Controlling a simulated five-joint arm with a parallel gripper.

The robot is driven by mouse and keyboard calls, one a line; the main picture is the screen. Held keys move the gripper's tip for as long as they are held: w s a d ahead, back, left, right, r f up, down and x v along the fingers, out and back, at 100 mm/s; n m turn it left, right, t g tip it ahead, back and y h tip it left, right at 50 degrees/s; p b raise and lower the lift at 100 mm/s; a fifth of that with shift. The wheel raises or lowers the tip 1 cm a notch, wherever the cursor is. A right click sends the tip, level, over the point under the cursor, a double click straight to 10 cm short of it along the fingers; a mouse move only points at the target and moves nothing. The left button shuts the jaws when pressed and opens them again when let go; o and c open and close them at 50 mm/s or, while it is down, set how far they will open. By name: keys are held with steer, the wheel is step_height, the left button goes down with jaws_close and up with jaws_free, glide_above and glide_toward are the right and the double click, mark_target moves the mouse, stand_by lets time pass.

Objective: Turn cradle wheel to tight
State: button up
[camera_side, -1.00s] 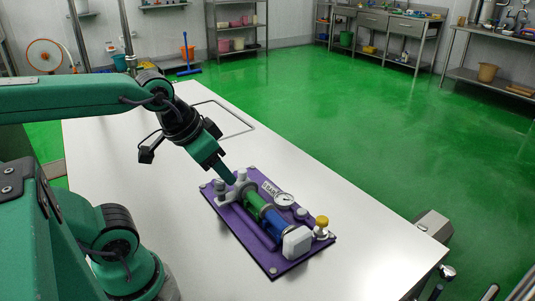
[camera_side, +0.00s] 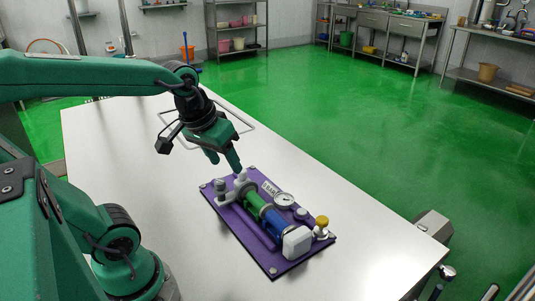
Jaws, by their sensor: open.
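A purple board (camera_side: 282,268) lies on the white table. On it a cylinder with a green part (camera_side: 251,202) and a blue part (camera_side: 274,223) lies between a grey cradle end (camera_side: 241,187) and a white block (camera_side: 297,241). A grey knob (camera_side: 221,187) stands at the board's left corner, and a yellow knob (camera_side: 322,221) sits at its right end. I cannot tell which part is the cradle wheel. My gripper (camera_side: 223,160) is open and empty, fingers pointing down. It is just above the board's far left end, close to the grey cradle end; contact cannot be made out.
A round gauge (camera_side: 284,199) and a lettered plate (camera_side: 270,188) are on the board's far side. A thin grey frame (camera_side: 241,121) lies on the table behind my gripper. The table (camera_side: 350,225) is bare to the right of the board.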

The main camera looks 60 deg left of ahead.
steer(key=w+a+f+n+g, duration=0.2)
steer(key=w+a+f+n, duration=0.1)
steer(key=a+n, duration=0.25)
steer(key=n+g, duration=0.2)
steer(key=n, duration=0.3)
glide_toward(220, 180)
steer(key=shift+d+f+h, duration=0.15)
steer(key=shift+d+h, duration=0.05)
steer(key=shift+h, duration=0.1)
steer(key=shift+a+f+n, duration=0.3)
steer(key=shift+a+n, duration=0.05)
steer(key=shift+a, duration=0.1)
steer(key=shift+f, duration=0.1)
steer(key=shift+f, duration=3.8)
steer(key=shift+c, duration=0.2)
steer(key=c, duration=0.9)
